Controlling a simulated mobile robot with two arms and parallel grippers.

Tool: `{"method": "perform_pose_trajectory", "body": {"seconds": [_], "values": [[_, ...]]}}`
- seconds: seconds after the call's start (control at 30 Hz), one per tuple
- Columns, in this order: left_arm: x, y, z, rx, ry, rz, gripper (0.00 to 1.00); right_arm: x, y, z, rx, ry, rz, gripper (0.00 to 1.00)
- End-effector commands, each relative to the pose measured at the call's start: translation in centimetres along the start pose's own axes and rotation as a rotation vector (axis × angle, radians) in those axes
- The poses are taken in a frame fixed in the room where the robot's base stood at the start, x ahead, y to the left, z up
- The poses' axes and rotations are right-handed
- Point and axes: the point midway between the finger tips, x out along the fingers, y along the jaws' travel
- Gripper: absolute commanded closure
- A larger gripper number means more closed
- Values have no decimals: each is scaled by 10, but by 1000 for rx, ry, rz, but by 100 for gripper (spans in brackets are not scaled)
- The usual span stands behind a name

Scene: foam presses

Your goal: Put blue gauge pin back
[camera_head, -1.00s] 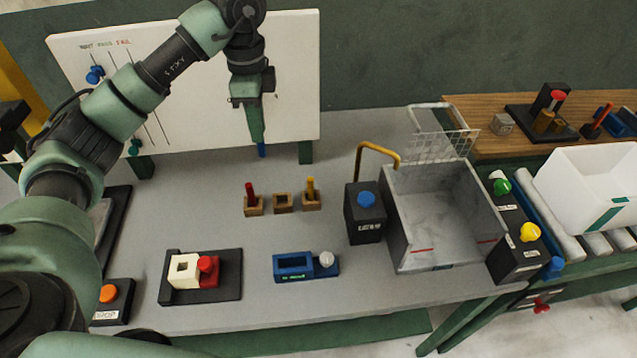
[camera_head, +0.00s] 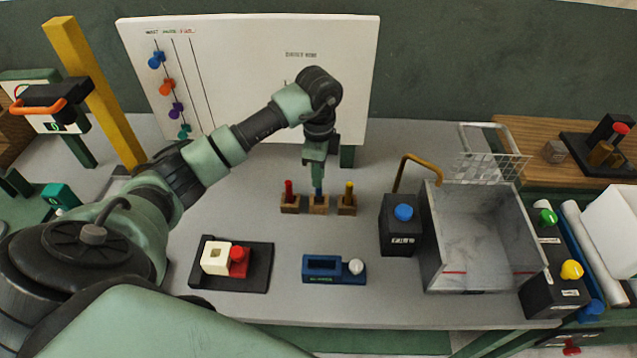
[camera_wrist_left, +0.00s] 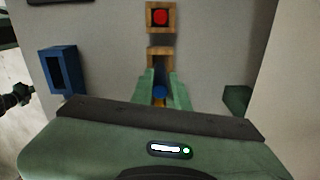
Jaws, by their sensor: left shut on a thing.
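My left gripper (camera_head: 316,168) is shut on the blue gauge pin (camera_head: 319,190) and holds it upright, pointing down. In the head view the pin's lower end lines up with the middle wooden block (camera_head: 319,207); I cannot tell whether it is in the hole. The left wrist view shows the blue pin (camera_wrist_left: 159,92) between the fingertips (camera_wrist_left: 160,90), with the middle block (camera_wrist_left: 160,57) just beyond. The red pin (camera_head: 288,188) stands in the left wooden block and the yellow pin (camera_head: 349,190) in the right one. My right gripper is not in view.
A black box with a blue button (camera_head: 402,232) and a grey bin (camera_head: 485,262) stand to the right. A blue fixture (camera_head: 334,278) and a black tray (camera_head: 232,283) lie in front. A whiteboard (camera_head: 280,50) stands behind.

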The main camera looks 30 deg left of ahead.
Motion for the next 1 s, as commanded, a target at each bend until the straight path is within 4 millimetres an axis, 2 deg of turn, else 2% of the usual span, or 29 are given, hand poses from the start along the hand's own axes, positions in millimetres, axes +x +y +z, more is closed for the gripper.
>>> {"method": "perform_pose_trajectory", "body": {"seconds": [0.3,0.73,0.77,0.8,0.83,1.0], "values": [[40,1,0,0,-2,2,100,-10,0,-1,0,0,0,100],[48,0,0,1,0,0,100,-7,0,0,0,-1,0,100],[48,0,0,1,-1,0,79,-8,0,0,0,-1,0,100],[47,0,0,1,-1,0,68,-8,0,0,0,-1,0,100],[47,0,0,1,-1,0,62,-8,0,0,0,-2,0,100],[47,0,0,1,-1,0,62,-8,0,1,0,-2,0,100]]}}
